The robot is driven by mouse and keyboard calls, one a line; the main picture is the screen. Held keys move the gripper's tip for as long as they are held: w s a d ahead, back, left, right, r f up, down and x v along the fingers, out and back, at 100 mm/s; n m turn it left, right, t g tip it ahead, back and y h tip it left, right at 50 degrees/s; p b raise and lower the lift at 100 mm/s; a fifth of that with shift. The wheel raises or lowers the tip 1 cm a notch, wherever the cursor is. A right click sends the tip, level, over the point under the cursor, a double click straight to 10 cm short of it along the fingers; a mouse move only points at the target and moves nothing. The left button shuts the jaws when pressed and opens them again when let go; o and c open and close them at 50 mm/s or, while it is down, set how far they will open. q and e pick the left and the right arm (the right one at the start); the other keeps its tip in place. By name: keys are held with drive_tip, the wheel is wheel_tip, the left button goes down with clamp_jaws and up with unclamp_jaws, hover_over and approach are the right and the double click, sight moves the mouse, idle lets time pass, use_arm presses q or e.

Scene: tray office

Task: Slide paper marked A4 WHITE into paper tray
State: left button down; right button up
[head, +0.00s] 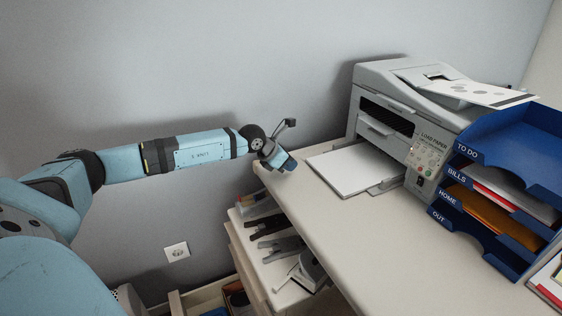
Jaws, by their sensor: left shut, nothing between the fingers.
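A white printer (408,110) stands at the back of the desk, with a "LOAD PAPER" label on its front panel. Its paper tray (402,184) is pulled out to the left, and a stack of white paper (356,169) lies on it. I cannot read an A4 WHITE marking on this paper. My left gripper (290,164) is shut and empty, just beyond the desk's left edge, beside the paper and apart from it. My right gripper is not in view.
Blue stacked letter trays (515,150) labelled TO DO, BILLS, HOME and OUT stand at the right. An open drawer (262,262) with staplers and other tools is below the desk's left edge. The desk front (375,245) is clear.

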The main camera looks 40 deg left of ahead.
sight(328, 161)
use_arm(q)
drive_tip(key=w, duration=0.1)
drive_tip(key=w+d+f+b, duration=0.1)
drive_tip(key=w, duration=0.1)
drive_tip(key=w+d+f, duration=0.1)
drive_tip(key=shift+w, duration=0.3)
drive_tip(key=shift+w+d+r, duration=0.1)
drive_tip(key=shift+w+d, duration=0.05)
drive_tip(key=shift+w, duration=0.3)
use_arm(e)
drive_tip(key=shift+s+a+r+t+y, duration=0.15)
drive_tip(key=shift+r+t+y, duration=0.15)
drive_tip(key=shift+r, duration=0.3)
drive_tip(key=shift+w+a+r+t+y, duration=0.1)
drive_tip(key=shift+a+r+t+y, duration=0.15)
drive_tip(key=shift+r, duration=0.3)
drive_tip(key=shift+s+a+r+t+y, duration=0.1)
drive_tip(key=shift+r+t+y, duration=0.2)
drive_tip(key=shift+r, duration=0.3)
use_arm(q)
drive_tip(key=w+d, duration=0.1)
drive_tip(key=w, duration=0.1)
drive_tip(key=w+d, duration=0.1)
drive_tip(key=w, duration=0.3)
drive_tip(key=shift+w+d, duration=0.15)
drive_tip(key=shift+d, duration=0.25)
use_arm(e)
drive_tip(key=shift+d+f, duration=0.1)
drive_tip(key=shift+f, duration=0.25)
